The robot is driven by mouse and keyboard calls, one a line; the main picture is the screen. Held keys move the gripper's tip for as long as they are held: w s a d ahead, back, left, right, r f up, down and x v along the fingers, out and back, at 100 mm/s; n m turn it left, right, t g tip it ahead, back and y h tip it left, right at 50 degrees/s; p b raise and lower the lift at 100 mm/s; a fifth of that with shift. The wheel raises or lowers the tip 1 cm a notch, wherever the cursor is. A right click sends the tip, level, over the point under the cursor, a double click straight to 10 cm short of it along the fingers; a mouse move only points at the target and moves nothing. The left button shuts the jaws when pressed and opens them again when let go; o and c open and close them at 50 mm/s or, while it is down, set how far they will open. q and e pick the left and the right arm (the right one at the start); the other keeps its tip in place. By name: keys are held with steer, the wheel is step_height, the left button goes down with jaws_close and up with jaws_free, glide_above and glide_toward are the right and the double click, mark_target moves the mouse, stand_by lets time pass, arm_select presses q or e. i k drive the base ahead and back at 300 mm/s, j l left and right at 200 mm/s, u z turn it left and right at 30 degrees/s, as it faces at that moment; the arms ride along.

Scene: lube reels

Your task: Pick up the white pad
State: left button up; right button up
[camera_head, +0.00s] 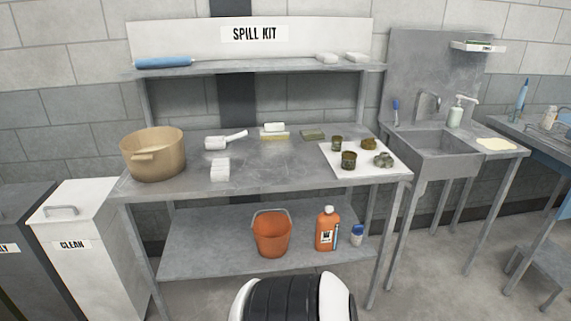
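Several white items could be the white pad, and I cannot tell which one is meant. A small white block-like pad (220,170) sits on the front left of the steel workbench (270,178). A white-topped yellowish pad (274,130) lies at the back middle of the bench. Neither of my grippers shows in the head view.
A white tray (384,169) holds several dark parts. Below are an orange bucket (271,233) and orange bottle (327,229). A sink (437,148) is right.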

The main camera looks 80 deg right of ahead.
mark_target(220, 171)
steer(key=z, duration=2.2)
steer(key=u, duration=1.6)
steer(key=l+u, duration=0.15)
steer(key=u, duration=0.3)
steer(key=k+l+u, duration=0.1)
steer(key=u, duration=0.4)
steer(key=l+u, duration=0.1)
steer(key=u, duration=0.35)
steer(key=k+u, duration=0.15)
steer(key=u, duration=0.35)
steer(key=k+l, duration=0.2)
steer(key=k, duration=0.3)
steer(key=k+l, duration=0.2)
steer(key=k, duration=0.25)
steer(key=k+l, duration=0.2)
steer(key=k, duration=0.3)
